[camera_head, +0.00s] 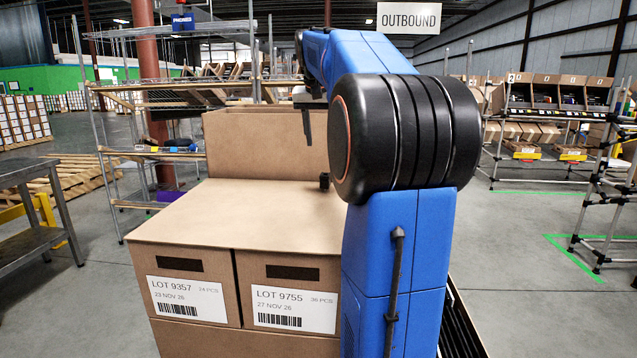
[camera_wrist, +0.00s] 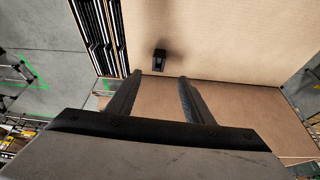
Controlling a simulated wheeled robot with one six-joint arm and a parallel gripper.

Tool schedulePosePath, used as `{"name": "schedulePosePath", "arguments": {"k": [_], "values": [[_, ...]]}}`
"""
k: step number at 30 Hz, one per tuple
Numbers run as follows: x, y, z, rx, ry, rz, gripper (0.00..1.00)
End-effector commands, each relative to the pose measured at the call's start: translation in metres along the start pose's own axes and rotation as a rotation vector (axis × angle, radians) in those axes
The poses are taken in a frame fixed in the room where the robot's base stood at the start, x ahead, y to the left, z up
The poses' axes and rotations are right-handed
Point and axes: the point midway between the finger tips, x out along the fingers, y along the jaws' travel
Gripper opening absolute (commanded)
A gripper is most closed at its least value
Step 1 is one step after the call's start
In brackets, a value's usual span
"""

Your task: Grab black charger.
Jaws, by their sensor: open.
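The black charger (camera_head: 324,181) is a small dark block on the flat top of the cartons, near the taller carton at the back. It also shows in the wrist view (camera_wrist: 159,60), just beyond the fingertips. My gripper (camera_wrist: 156,79) is open and empty, its two fingers pointing towards the charger with a gap between them. In the head view my gripper (camera_head: 307,125) hangs above and slightly behind the charger, apart from it. Part of the gripper is hidden by my blue arm.
The charger stands on a wide carton top (camera_head: 240,215) that is otherwise bare. A taller carton (camera_head: 265,145) rises behind it. Black slatted items (camera_wrist: 98,35) lie beside the cartons. A wire shelf (camera_head: 130,110) stands at the back left, a metal table (camera_head: 35,205) at the far left.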

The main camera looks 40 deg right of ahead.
Motion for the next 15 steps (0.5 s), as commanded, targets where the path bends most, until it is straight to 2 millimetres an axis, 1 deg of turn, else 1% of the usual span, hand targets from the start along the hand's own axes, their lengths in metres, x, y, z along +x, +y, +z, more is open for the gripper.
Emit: {"name": "schedulePosePath", "arguments": {"k": [1, 9, 15], "values": [[0.009, 0.0, 0.0, 0.0, -0.002, 0.001, 0.47], [0.058, 0.001, 0.0, 0.0, -0.003, 0.001, 0.47], [0.089, 0.0, 0.0, 0.0, -0.001, 0.001, 0.47]]}}
